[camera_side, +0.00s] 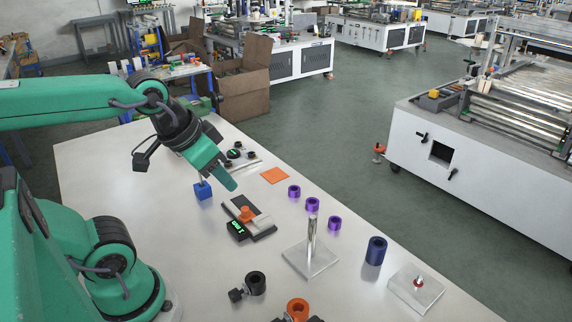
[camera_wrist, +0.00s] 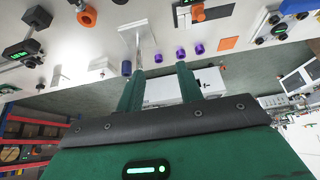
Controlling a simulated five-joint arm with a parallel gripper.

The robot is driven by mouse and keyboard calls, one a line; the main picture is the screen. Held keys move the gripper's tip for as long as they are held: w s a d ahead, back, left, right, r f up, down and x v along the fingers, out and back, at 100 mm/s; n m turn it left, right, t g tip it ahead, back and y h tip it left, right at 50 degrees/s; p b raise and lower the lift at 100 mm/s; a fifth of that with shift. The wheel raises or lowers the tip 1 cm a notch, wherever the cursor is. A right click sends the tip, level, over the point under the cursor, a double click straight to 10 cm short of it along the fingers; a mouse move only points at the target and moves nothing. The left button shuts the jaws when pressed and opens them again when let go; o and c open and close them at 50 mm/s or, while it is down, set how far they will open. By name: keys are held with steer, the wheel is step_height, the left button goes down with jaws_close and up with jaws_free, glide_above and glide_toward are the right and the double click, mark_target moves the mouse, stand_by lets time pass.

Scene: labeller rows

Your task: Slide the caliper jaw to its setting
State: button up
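The caliper (camera_side: 262,232) lies on the table in the side view, a dark flat bar with a lit green display. Its orange jaw knob (camera_side: 246,213) sits on a pale slider on the bar. The caliper also shows in part at the top of the wrist view (camera_wrist: 222,12), with the orange knob (camera_wrist: 197,13). My gripper (camera_side: 230,184) is above the table, up and left of the caliper and apart from it. In the wrist view its two green fingers (camera_wrist: 160,76) stand apart with nothing between them. The display reading is too small to tell.
A blue block (camera_side: 203,191) is just left of my gripper. An orange square (camera_side: 274,175), several purple rings (camera_side: 312,204), a metal post (camera_side: 311,238) on a plate and a dark blue cylinder (camera_side: 376,250) stand right of the caliper. A black clamp (camera_side: 254,284) is in front.

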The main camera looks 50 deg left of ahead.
steer(key=shift+o, duration=0.5)
steer(key=n+g, duration=0.3)
steer(key=g, duration=0.3)
glide_above(245, 208)
step_height(245, 208, down, 12)
steer(key=shift+f, duration=0.25)
steer(key=shift+a+f, duration=0.1)
steer(key=shift+f, duration=0.15)
steer(key=shift+f, duration=3.85)
